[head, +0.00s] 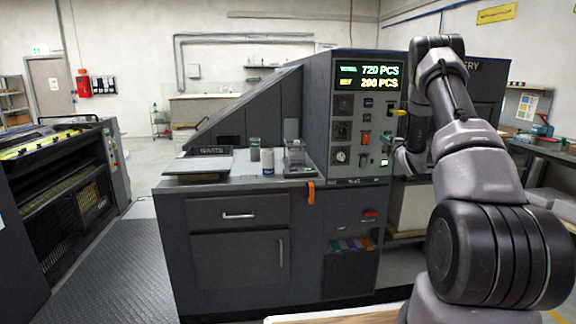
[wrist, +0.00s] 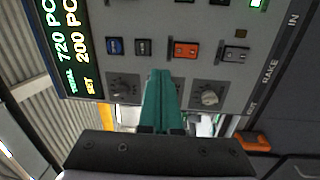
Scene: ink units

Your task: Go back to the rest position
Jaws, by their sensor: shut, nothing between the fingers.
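My gripper (head: 385,137) is raised in front of the right side of the machine's control panel (head: 350,112). In the wrist view its teal fingers (wrist: 160,75) are together with nothing between them. They point at the panel, between two knobs, and the tips appear just below the orange rocker switch (wrist: 185,50). I cannot tell whether they touch the panel. My arm is bent on the right of the head view, its upper part high beside the panel.
The panel display (head: 370,77) reads 720 and 200 PCS. A counter (head: 220,178) left of the panel holds a white-bodied can (head: 268,163) and other small items. An orange hook (head: 311,193) hangs at its edge. Another machine (head: 70,190) stands left; the floor between is clear.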

